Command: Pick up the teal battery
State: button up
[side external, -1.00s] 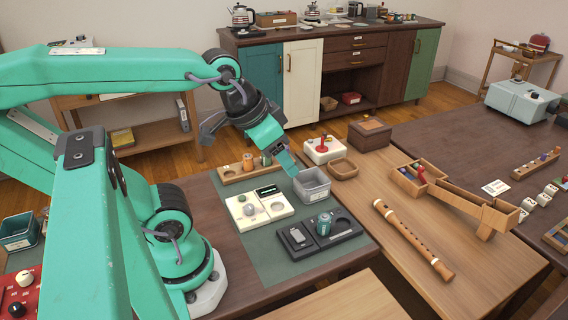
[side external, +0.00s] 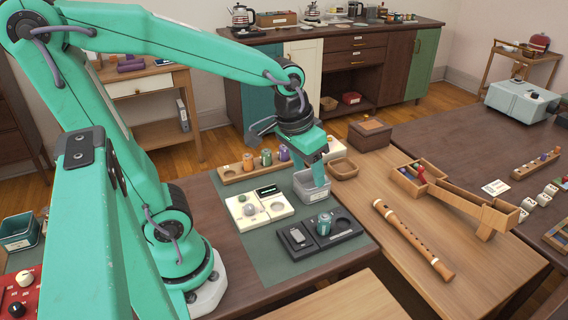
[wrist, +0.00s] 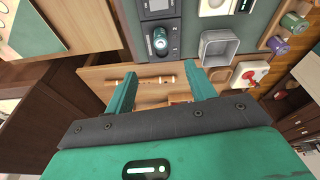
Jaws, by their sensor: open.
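The teal battery (side external: 324,224) stands upright on a black tray (side external: 345,237) with a round recess, at the front of the green mat. It also shows in the wrist view (wrist: 160,40), top centre, beyond my fingertips. My gripper (side external: 319,182) is open and empty, its fingers pointing down over the grey bin behind the battery. In the wrist view its two fingers (wrist: 161,88) are spread wide with nothing between them. The gripper is apart from the battery.
The grey bin (side external: 312,188) stands close behind the black tray. A white tray (side external: 259,207) is to its left. A wooden rack (side external: 240,174) holds orange, green and purple cylinders. A flute (side external: 413,240) lies on the wooden table to the right.

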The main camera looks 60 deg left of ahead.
aim_at(325, 216)
jog(key=w+f+g, duration=0.1)
jog(key=f, duration=0.2)
jog(key=w+f+n+g, duration=0.1)
jog(key=w+f, duration=0.1)
jog(key=f, duration=0.1)
jog(key=w+f+g, duration=0.1)
jog(key=w+f, duration=0.1)
jog(key=f, duration=0.1)
jog(key=shift+w+f+n, duration=0.2)
jog(key=shift+f+n, duration=0.1)
jog(key=shift+f, duration=0.1)
jog(key=shift+f, duration=1.25)
jog(key=shift+w+f, duration=0.1)
jog(key=shift+f, duration=2.45)
jog(key=c, duration=1.1)
